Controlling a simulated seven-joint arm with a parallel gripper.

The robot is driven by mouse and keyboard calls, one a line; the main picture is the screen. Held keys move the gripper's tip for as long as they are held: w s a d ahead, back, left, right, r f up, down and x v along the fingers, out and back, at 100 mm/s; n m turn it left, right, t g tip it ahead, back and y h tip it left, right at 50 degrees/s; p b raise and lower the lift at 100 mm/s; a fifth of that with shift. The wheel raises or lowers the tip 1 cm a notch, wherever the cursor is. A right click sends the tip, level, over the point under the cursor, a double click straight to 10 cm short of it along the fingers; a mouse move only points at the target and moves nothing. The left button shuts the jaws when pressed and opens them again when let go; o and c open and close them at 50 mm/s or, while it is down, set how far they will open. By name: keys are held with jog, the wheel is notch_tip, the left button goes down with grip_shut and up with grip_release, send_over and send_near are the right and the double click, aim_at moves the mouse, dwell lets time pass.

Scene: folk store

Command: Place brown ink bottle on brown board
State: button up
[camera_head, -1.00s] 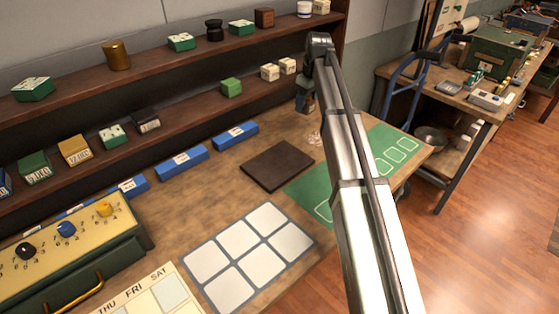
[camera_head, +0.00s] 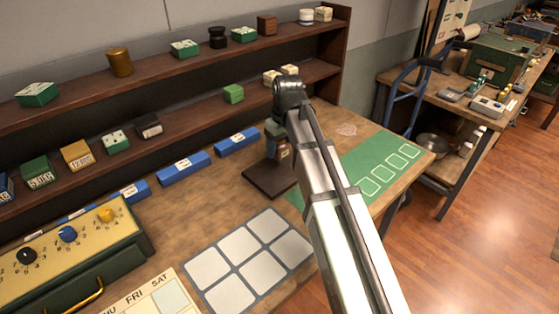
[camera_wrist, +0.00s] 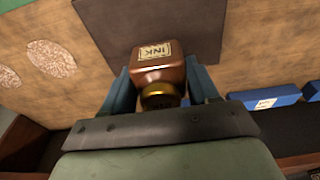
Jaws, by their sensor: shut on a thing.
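The brown ink bottle (camera_wrist: 160,67) has a gold cap and an INK label and is held between the two fingers of my gripper (camera_wrist: 160,88) in the wrist view. My gripper is shut on it. In the head view my gripper (camera_head: 283,152) is over the back part of the brown board and the bottle is mostly hidden by my arm. The brown board (camera_head: 262,181) is a dark flat square on the bench; it also shows beyond the bottle in the wrist view (camera_wrist: 200,25). I cannot tell whether the bottle touches the board.
A green mat (camera_head: 385,165) lies right of the board, and a white-square grid (camera_head: 245,262) lies in front. Blue label blocks (camera_head: 185,166) line the back below the shelves (camera_head: 190,107). Two round cork-like patches (camera_wrist: 50,58) lie on the bare bench.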

aim_at(283, 140)
jog(key=shift+f, duration=2.85)
jog(key=shift+f, duration=0.15)
jog(key=o, duration=1.1)
jog(key=shift+o, duration=0.2)
jog(key=r, duration=0.4)
jog(key=d+r, duration=0.1)
jog(key=r, duration=0.3)
jog(key=s+r, duration=0.1)
jog(key=r, duration=0.3)
jog(key=shift+s+d+r, duration=0.1)
jog(key=shift+d, duration=0.05)
